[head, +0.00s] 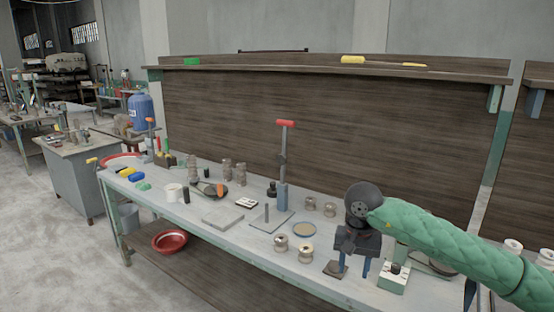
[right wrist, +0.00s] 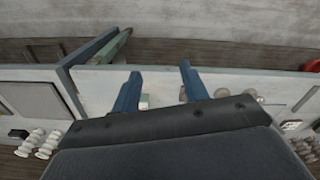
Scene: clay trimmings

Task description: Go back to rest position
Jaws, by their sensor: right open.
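My right arm, in a green quilted sleeve, comes in from the right in the head view. My right gripper (head: 357,271) hangs over the right part of the workbench (head: 190,217) with its blue fingers pointing down. In the right wrist view the two blue fingers (right wrist: 158,82) are spread apart, and I see nothing held between them. The gap between the fingertips and the bench top cannot be told exactly. My left gripper is not in view.
A dark square piece (head: 336,269) and a pale green box (head: 395,280) lie close to the right gripper. Several spools (head: 305,252) and a round dish (head: 304,230) stand to its left. A tall red-handled press (head: 283,170) rises mid-bench. A shelf (head: 330,68) runs along the back.

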